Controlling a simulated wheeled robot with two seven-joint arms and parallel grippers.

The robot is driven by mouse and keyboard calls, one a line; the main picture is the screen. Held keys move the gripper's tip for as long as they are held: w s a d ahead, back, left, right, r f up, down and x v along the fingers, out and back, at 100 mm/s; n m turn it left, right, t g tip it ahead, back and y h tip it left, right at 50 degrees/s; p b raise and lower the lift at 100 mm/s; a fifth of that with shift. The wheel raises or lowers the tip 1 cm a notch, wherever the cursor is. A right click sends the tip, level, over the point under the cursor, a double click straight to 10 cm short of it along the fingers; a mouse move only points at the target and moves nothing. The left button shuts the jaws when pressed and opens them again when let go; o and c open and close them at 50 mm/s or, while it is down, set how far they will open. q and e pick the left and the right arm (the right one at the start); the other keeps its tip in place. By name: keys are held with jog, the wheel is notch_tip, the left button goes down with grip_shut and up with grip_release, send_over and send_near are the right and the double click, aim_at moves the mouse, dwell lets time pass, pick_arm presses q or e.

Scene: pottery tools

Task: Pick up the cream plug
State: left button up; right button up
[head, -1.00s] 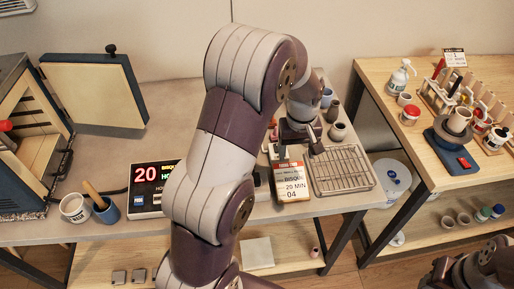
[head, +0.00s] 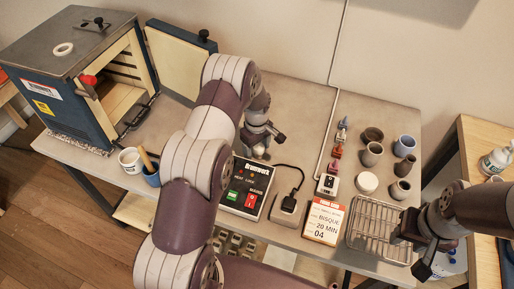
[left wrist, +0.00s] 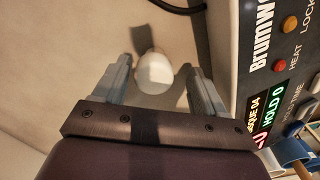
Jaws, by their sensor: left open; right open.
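The cream plug (left wrist: 154,72) is a pale rounded piece in the left wrist view. It is on the grey table between the two spread fingers of my left gripper (left wrist: 155,88), with a gap on both sides. In the head view my left gripper (head: 258,148) is low over the table behind the controller box, open and pointing down. My right gripper (head: 410,252) is open and empty by the right end of the wire rack.
The controller box (head: 245,185) stands just in front of my left gripper. The kiln (head: 75,75) with its open door (head: 178,60) is at the left. A cup (head: 130,160), a wire rack (head: 375,230), a sign card (head: 325,220) and several small pots stand around.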

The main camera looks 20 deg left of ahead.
pick_arm(q)
jog(key=shift+w+d+f, duration=0.2)
jog(key=shift+w, duration=0.25)
jog(key=c, duration=1)
jog(key=shift+s+r, duration=0.15)
jog(key=shift+s, duration=0.1)
jog(key=shift+c, duration=0.7)
jog(key=shift+w, duration=0.1)
